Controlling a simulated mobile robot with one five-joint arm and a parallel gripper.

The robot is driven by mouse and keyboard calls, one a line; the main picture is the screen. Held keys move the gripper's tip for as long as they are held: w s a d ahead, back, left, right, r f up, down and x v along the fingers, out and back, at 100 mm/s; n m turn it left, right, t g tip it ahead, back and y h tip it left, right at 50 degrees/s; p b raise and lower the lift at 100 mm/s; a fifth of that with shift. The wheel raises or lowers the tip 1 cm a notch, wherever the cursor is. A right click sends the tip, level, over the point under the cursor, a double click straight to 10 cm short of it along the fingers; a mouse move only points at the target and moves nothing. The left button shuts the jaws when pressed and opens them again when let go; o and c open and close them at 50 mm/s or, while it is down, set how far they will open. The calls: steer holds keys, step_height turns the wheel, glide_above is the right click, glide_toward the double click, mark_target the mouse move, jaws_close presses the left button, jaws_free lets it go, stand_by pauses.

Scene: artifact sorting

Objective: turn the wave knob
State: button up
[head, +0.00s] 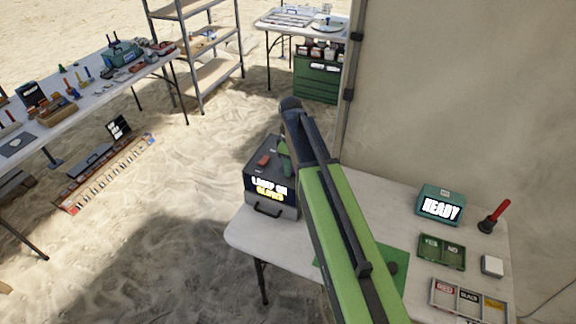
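A dark box (262,185) with a lit display reading "LAMP ON" and a second, yellow line that looks like "CLOSED" stands at the left end of the near table. A small red part (264,160) shows on its top. No knob marked as wave can be made out. My green arm reaches up from the bottom and bends at a dark joint above the box. A small green piece beside the arm, over the box top, may be my gripper. Its fingers are hidden or too small to tell, and so is whether it touches the box.
The near table (240,232) also holds a teal "READY" box (441,205), a red-handled plunger (495,215), a green YES/NO tray (441,252) and a labelled sorting tray (440,300). A tan wall (460,90) rises behind. Open sand (190,190) lies left.

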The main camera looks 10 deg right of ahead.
steer(key=o, duration=0.3)
step_height(320, 180, up, 17)
steer(key=p, duration=1.7)
steer(key=shift+r, duration=0.2)
